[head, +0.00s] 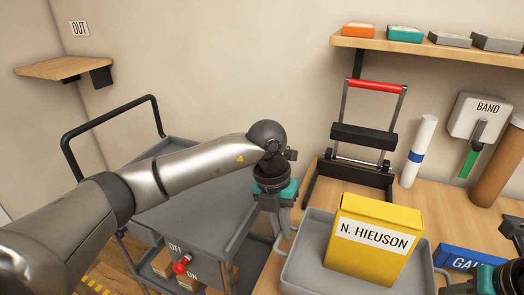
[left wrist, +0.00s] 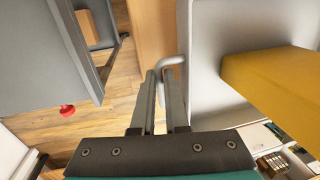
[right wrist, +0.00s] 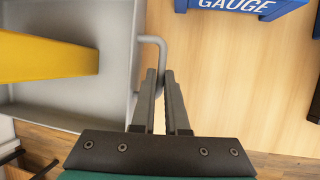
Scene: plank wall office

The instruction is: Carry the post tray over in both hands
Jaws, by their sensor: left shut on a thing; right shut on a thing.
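The grey post tray (head: 300,272) is at the bottom of the head view, level, at the table's left end. I cannot tell whether it touches the table. A yellow box (head: 372,228) labelled "N. HIEUSON" stands upright in it. My left gripper (head: 282,232) is shut on the tray's left handle, a grey bar (left wrist: 172,61) that shows in the left wrist view. My right gripper (right wrist: 160,78) is shut on the right handle (right wrist: 157,42). In the head view the right gripper is partly cut off at the bottom right corner.
A grey cart (head: 200,205) with a black push bar and a red OFF/ON knob (head: 181,264) stands left of the table (head: 440,215). A blue "GAUGE" box (right wrist: 245,5) lies right of the tray. A black stand with a red bar (head: 376,86) and a white tube (head: 419,150) are behind.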

